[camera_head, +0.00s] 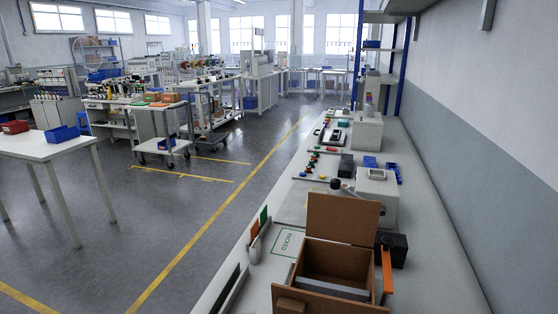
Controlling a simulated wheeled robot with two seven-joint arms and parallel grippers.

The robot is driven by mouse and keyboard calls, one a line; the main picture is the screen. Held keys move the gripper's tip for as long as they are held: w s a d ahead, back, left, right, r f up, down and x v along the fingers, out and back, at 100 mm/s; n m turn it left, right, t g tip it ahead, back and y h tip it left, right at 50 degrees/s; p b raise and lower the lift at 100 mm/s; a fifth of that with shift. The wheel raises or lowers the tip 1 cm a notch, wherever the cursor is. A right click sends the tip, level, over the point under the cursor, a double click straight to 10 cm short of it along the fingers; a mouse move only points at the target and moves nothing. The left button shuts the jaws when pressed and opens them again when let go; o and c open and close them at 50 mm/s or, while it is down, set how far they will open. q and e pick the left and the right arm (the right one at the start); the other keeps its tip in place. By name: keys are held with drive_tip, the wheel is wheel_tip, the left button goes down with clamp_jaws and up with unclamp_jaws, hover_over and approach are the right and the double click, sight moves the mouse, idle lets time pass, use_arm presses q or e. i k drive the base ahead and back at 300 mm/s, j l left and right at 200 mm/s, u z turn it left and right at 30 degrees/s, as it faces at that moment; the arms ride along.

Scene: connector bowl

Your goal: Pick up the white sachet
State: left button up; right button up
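I cannot make out a white sachet for certain anywhere in the head view. Neither of my grippers is in view.
The long white bench (290,205) runs away along the right wall. A green-outlined label marked PACKED (288,243) lies left of the box. A grey machine (377,193), a black block (393,248) and an orange-handled item (387,268) stand nearby.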

sight(256, 249)
drive_tip(key=i+j+z, duration=0.25)
drive_tip(key=j, duration=0.15)
drive_tip(key=j+z, duration=0.5)
drive_tip(key=j, duration=0.3)
drive_tip(key=i+j+z, duration=0.1)
drive_tip(key=j+z, duration=0.25)
drive_tip(key=j, duration=0.25)
drive_tip(key=j+z, duration=0.35)
drive_tip(key=j, duration=0.3)
drive_tip(key=j+z, duration=0.35)
drive_tip(key=j, duration=0.3)
